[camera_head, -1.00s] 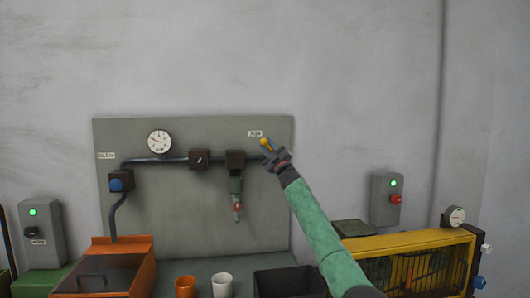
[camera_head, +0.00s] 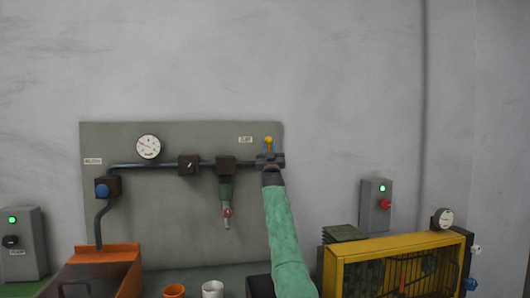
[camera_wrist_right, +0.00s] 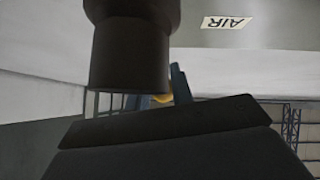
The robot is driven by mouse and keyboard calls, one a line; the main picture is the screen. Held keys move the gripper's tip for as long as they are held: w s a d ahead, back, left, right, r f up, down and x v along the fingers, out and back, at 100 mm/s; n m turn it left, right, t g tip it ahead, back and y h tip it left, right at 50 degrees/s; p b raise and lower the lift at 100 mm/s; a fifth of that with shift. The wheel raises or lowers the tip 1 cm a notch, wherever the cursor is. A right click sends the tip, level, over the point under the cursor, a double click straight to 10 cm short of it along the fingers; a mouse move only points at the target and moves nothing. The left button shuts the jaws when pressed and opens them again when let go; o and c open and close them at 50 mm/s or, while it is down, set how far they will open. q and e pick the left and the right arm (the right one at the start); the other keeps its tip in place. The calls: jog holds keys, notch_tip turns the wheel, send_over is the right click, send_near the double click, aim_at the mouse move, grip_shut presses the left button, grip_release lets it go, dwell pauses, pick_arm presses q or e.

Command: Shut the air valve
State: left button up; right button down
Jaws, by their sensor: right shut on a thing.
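The air valve sits at the right end of the dark pipe on the grey-green panel. Its yellow handle (camera_head: 268,141) shows in the head view as a short piece standing up above my right gripper (camera_head: 270,159). My right gripper is shut on the handle and hides most of the valve body. In the right wrist view a bit of yellow (camera_wrist_right: 162,98) shows behind the dark gripper body, beside a bluish finger. The AIR label (camera_head: 245,140) is just left of the handle; it also shows in the wrist view (camera_wrist_right: 227,22). My left gripper is out of view.
The pipe carries a gauge (camera_head: 148,147), a dark block (camera_head: 188,164) and a green filter with a red part (camera_head: 227,211). A blue knob (camera_head: 102,190) is at left. A yellow caged machine (camera_head: 400,243) and a grey switch box (camera_head: 374,202) stand right. Cups are below.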

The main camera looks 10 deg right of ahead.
jog(key=shift+d+r+m+g+h, duration=0.15)
jog(key=shift+m+h, duration=0.4)
jog(key=shift+m, duration=0.1)
jog(key=shift+d+r+m+g+h, duration=0.1)
jog(key=shift+d+m+g+h, duration=0.05)
jog(key=shift+m+h, duration=0.45)
jog(key=shift+s+d+r, duration=0.1)
jog(key=c, duration=1.4)
grip_release()
jog(key=shift+o, duration=0.2)
jog(key=shift+s, duration=0.1)
